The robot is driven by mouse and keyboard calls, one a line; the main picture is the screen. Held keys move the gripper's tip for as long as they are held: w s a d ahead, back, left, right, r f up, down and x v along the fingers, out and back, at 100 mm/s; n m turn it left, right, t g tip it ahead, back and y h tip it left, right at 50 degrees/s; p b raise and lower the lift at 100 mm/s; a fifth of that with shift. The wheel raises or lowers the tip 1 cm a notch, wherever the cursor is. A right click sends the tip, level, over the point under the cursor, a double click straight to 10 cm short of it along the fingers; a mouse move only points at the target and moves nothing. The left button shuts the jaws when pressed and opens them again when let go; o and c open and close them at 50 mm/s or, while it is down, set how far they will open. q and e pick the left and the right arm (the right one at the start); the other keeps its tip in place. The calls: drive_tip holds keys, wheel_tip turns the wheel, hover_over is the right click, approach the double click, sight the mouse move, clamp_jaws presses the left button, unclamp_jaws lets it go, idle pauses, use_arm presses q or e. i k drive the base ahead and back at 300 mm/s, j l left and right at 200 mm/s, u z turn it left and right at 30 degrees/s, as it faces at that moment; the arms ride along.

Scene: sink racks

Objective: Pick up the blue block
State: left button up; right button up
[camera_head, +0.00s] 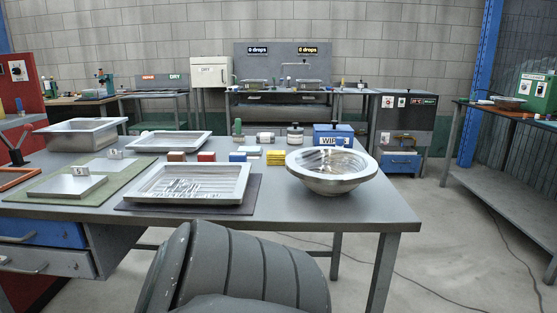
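A small blue block (238,157) sits on the grey metal table (385,212), behind the shallow metal tray (150,183). It stands in a row of small blocks: a red block (206,156) and a brown block (177,156) are to its left. A whitish item (253,150) lies close to its right, and a yellow stack (277,157) is further right. The blue block looks upright and unobstructed from the front. Neither of my grippers is in view.
A round steel bowl (331,184) stands at the table's right, with a blue wipes box (347,129) behind it. A deep metal basin (80,124) is at the left. A green bottle (238,128) and small jars stand behind the blocks. The right front tabletop is clear.

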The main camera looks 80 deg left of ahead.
sight(233, 157)
drive_tip(key=u, duration=2.8)
